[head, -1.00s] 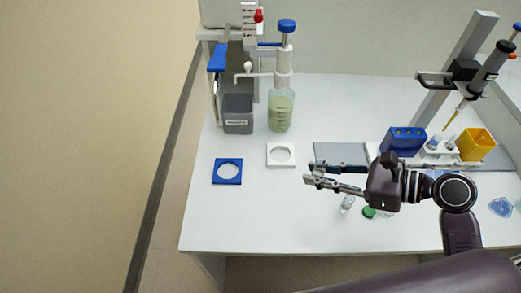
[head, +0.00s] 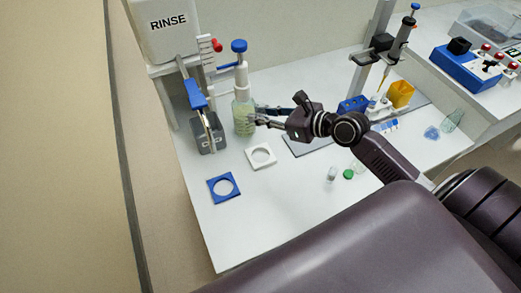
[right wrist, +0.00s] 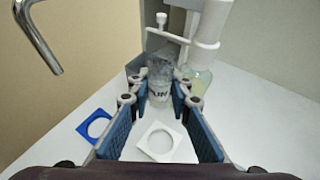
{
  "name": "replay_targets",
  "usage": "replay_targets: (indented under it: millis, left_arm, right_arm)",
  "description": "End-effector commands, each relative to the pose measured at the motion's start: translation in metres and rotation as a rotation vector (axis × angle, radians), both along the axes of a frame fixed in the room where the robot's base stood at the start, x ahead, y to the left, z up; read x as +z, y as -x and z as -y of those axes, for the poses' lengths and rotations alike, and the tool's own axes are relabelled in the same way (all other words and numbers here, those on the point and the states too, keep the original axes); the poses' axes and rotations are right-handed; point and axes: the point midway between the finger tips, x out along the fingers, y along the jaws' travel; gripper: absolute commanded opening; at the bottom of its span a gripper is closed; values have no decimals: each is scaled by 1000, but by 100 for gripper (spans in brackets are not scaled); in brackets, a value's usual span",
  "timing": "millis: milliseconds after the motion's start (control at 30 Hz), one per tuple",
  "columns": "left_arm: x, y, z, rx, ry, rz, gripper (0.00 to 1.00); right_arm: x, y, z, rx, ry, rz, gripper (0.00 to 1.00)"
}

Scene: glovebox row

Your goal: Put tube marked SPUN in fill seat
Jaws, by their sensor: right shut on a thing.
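The clear tube (right wrist: 160,92), its label showing "UN", is between the blue pads of my right gripper (right wrist: 160,97) in the right wrist view. The gripper is shut on it. In the head view, my right gripper (head: 258,118) is in front of the green-liquid bottle (head: 244,122), and I cannot make out the tube there. A white plate with a round hole (head: 261,157) and a blue one (head: 224,188) lie on the table; I see no label telling which is the fill seat. My left gripper is not in view.
A grey bin (head: 207,136) stands left of the bottle, below the RINSE unit (head: 168,24). A small vial (head: 332,174) and a green cap (head: 348,174) are on the table. A blue rack (head: 352,104) and yellow box (head: 400,94) stand further right.

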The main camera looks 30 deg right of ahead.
Motion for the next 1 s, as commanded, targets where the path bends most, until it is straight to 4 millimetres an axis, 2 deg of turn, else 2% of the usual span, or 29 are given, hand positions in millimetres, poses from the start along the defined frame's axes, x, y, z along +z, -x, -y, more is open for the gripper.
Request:
replay_targets:
  millis: [33,100,200,267,433,700,800,1000]
  left_arm:
    - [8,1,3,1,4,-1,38]
    - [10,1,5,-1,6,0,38]
    - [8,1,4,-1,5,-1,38]
    - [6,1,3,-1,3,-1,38]
    - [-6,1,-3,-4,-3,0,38]
    - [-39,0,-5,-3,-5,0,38]
    - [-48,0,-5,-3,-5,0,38]
    - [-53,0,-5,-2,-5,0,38]
  right_arm:
    - [7,-4,3,-12,2,1,0]
    - [8,-8,7,-26,0,-1,0]
    - [0,-11,8,-34,-2,-2,0]
    - [-12,-11,9,-35,-2,-4,0]
    - [-56,-10,9,-36,-1,-5,0]
    - [-126,-11,9,-35,1,-1,0]
    - [-143,-11,9,-36,0,-1,0]
    - [-151,-11,8,-35,-1,1,0]
